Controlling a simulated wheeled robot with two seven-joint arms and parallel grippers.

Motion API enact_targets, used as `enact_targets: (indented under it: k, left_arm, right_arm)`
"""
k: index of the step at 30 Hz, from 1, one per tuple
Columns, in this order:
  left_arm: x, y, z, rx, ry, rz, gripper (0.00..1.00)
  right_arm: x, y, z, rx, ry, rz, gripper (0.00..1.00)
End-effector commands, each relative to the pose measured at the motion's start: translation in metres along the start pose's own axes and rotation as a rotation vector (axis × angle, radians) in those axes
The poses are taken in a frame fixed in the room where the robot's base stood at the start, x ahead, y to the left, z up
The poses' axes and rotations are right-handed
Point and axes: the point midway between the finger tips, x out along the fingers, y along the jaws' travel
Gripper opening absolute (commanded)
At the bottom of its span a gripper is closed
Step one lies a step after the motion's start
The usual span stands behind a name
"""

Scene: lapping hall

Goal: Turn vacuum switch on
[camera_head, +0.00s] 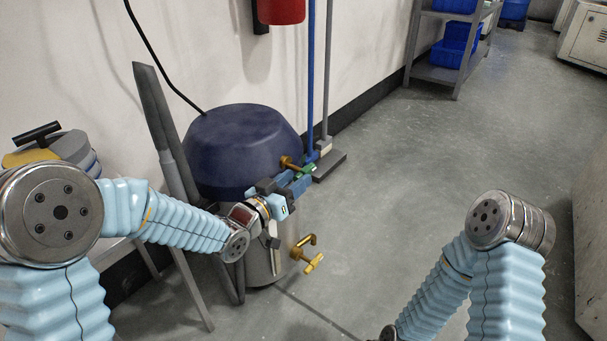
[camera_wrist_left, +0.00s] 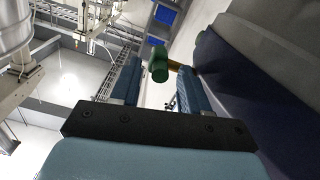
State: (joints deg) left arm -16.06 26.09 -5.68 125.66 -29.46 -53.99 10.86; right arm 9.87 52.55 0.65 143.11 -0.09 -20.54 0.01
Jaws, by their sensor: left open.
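The vacuum has a dark blue lid (camera_head: 240,140) on a metal drum (camera_head: 262,262) and stands by the wall. A green knob (camera_head: 308,168) on a brass stem (camera_head: 289,162) sticks out from the side of the lid; I take it for the switch. My left gripper (camera_head: 297,177) is open right beside the knob. In the left wrist view the green knob (camera_wrist_left: 159,64) shows between the tips of the two blue fingers, with the dark lid (camera_wrist_left: 250,90) to the right. I cannot tell whether either finger touches it. My right gripper is out of view; only its arm shows.
A brass tap (camera_head: 309,258) sticks out low on the drum. A grey hose and tube (camera_head: 170,150) lean at its left, and a black cable (camera_head: 160,65) runs to the lid. Blue and grey poles (camera_head: 311,80) stand behind. The floor (camera_head: 400,170) to the right is clear.

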Motion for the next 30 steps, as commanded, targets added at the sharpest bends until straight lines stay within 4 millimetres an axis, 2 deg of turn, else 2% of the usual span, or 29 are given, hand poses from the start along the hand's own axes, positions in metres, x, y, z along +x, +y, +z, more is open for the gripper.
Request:
enact_targets:
  k: [3, 7, 18, 27, 30]
  left_arm:
    - [0.021, 0.0, 0.001, 0.001, 0.0, 0.001, 0.45]
    - [0.035, 0.0, 0.001, 0.001, -0.001, 0.0, 0.45]
    - [0.042, 0.0, 0.0, 0.0, -0.001, -0.001, 0.45]
    - [0.041, 0.0, 0.001, 0.0, -0.001, -0.001, 0.0]
    - [0.041, 0.0, 0.0, 0.0, -0.001, -0.001, 0.0]
  right_arm:
    - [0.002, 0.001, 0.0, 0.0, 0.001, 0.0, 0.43]
    - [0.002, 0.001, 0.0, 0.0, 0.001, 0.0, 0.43]
    - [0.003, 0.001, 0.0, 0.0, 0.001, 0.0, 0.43]
    - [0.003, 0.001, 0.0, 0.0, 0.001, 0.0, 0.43]
    - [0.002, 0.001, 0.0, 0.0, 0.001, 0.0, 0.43]
